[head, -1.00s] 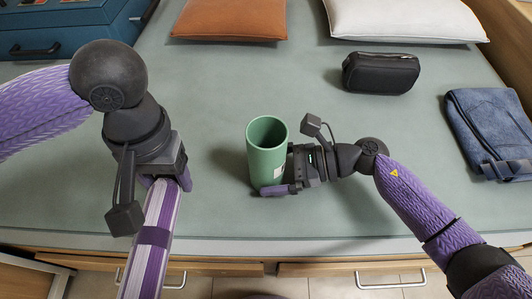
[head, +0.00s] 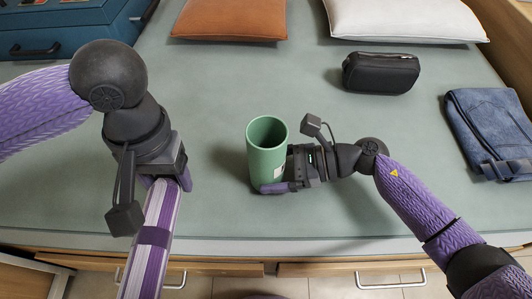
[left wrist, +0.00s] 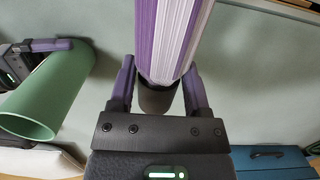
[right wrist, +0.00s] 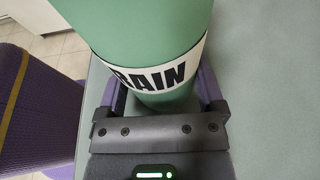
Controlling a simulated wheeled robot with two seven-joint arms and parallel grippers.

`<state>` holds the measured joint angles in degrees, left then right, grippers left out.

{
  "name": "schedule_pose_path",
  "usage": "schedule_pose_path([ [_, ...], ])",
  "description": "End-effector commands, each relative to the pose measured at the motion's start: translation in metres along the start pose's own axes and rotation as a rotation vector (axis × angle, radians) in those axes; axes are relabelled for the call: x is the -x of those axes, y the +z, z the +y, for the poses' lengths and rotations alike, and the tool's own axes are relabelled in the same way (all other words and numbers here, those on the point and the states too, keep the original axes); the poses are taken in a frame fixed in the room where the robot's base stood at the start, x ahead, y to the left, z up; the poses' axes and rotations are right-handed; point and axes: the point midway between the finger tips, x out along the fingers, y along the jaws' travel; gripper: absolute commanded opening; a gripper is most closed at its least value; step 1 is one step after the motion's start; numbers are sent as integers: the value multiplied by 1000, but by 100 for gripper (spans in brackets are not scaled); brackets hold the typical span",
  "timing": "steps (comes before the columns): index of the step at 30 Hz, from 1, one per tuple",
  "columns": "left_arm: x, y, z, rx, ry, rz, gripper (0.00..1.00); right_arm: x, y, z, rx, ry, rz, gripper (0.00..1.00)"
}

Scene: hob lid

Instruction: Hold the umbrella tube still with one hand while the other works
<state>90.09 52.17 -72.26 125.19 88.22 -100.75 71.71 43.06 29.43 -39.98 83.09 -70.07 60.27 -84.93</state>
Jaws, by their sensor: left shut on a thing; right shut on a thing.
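The green umbrella tube (head: 266,160) stands upright on the counter in the head view, its open mouth facing up. My right gripper (head: 275,188) is shut around its lower part from the right. In the right wrist view the tube (right wrist: 140,22) fills the jaws and shows a white band reading "RAIN". My left gripper (head: 168,180) is shut on a purple and white striped umbrella (head: 152,250), left of the tube and apart from it. In the left wrist view the umbrella (left wrist: 170,40) lies between the fingers, with a dark end piece near the palm.
A black pouch (head: 380,73) and folded blue jeans (head: 490,130) lie to the right. An orange cushion (head: 230,20) and a white cushion (head: 400,18) lie at the back. A blue case (head: 70,30) is at the back left. The counter (head: 215,90) behind the tube is clear.

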Motion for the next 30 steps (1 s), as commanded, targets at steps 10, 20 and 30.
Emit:
schedule_pose_path([
  [10, 0, 0, 0, 0, 0, 0, 0, 0, 0, 0, 0, 0, 0, 40],
  [20, 0, 0, 0, 0, 0, 0, 0, 2, 0, 0, 0, -1, 0, 100],
  [30, 0, 0, 0, 0, 0, 0, 0, 84, -1, 0, -2, -2, 4, 100],
])
